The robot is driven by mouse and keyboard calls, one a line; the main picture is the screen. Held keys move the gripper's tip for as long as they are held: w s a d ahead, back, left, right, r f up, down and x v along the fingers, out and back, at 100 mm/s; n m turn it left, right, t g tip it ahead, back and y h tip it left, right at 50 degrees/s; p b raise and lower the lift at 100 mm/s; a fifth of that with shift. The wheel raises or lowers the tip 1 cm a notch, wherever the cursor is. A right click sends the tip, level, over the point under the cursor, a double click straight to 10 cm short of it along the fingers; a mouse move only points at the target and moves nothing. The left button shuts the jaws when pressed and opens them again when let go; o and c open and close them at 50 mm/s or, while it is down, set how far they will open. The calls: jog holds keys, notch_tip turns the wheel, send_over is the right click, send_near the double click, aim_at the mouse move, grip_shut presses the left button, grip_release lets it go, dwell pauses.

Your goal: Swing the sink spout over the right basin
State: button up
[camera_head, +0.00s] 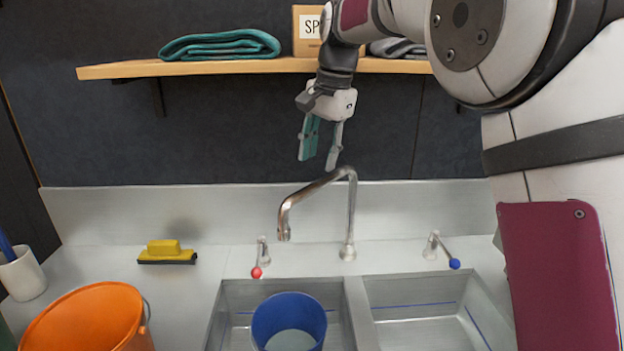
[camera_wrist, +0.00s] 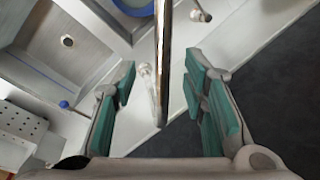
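The metal sink spout (camera_head: 318,188) rises between the two basins and bends left, its outlet at the left basin's back edge in the head view. The right basin (camera_head: 425,312) is empty. The left basin (camera_head: 222,318) holds a blue bucket (camera_head: 289,318). My gripper (camera_head: 317,163) hangs above the spout, pointing down, its teal-padded fingers apart with nothing gripped. In the wrist view the spout (camera_wrist: 163,45) runs between the open fingers (camera_wrist: 160,65); I cannot tell whether either finger touches it. The right basin (camera_wrist: 72,45) shows there at upper left.
A red-knobbed tap (camera_head: 260,260) and a blue-knobbed tap (camera_head: 440,250) flank the spout. A wooden shelf (camera_head: 215,68) with folded cloths is behind my gripper. A yellow sponge or brush (camera_head: 166,251), an orange bucket (camera_head: 88,322) and a white cup (camera_head: 22,273) stand at left.

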aim_at(313, 185)
jog(key=shift+w+a+f+p, duration=0.2)
jog(key=shift+w+f+p, duration=0.05)
jog(key=shift+f, duration=1)
jog(key=shift+w+a+f+p, duration=0.2)
jog(key=shift+w+a+f, duration=0.05)
jog(key=shift+f, duration=1)
jog(key=shift+w+a+f+p, duration=0.2)
jog(key=shift+w+f+p, duration=0.05)
jog(key=shift+f, duration=1)
jog(key=shift+c, duration=0.5)
grip_shut()
